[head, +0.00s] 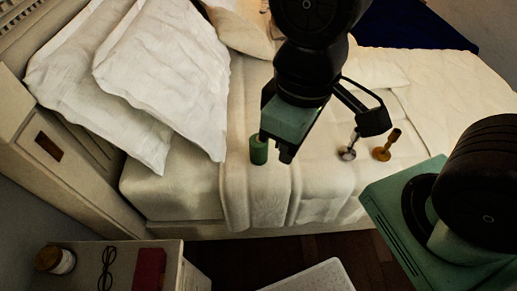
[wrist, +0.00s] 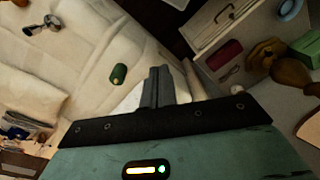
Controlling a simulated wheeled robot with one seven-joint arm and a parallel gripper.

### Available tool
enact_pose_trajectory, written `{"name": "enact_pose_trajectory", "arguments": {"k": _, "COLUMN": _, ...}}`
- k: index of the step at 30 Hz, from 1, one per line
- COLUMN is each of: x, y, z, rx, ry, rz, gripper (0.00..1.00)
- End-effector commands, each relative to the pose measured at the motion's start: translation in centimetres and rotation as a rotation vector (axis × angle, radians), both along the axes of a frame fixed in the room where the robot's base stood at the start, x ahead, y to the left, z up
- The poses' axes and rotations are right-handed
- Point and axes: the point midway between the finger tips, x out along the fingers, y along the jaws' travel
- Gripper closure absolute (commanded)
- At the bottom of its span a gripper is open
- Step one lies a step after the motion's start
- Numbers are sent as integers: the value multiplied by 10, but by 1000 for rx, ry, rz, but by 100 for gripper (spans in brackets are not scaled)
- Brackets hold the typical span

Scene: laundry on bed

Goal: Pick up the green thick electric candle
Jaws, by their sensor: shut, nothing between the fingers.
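The green thick candle (head: 258,150) stands upright on the bed near its front edge in the head view. It also shows in the wrist view (wrist: 119,73), to the left of the fingers with a gap between. My gripper (head: 285,153) is just right of the candle in the head view and appears above the bed. In the wrist view, its fingers (wrist: 160,86) are together with nothing between them. The candle's upper edge is close to my gripper's body in the head view, but I cannot tell that they touch.
White pillows (head: 165,75) lie left of the candle. A silver stemmed object (head: 349,146) and a golden one (head: 386,146) stand to the right on the bed. A nightstand (head: 197,281) at the lower left bears a jar (head: 62,261), a red item (head: 150,269) and a black looped item (head: 106,268).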

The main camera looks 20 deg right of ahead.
Motion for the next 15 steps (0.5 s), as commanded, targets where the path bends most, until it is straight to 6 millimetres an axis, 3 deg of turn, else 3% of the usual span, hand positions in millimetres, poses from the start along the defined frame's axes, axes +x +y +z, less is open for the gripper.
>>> {"name": "enact_pose_trajectory", "arguments": {"k": 1, "x": 0, "y": 0, "z": 0, "rx": 0, "ry": 0, "rz": 0, "gripper": 94}}
{"name": "enact_pose_trajectory", "arguments": {"k": 5, "x": 8, "y": -4, "z": -11, "rx": -6, "ry": 3, "rz": -38, "gripper": 58}}
{"name": "enact_pose_trajectory", "arguments": {"k": 8, "x": 28, "y": -14, "z": -39, "rx": -14, "ry": 0, "rz": -140, "gripper": 30}}
{"name": "enact_pose_trajectory", "arguments": {"k": 10, "x": 48, "y": -27, "z": -69, "rx": -15, "ry": 1, "rz": -249, "gripper": 14}}
{"name": "enact_pose_trajectory", "arguments": {"k": 15, "x": 92, "y": -63, "z": -151, "rx": 27, "ry": 17, "rz": -553, "gripper": 14}}
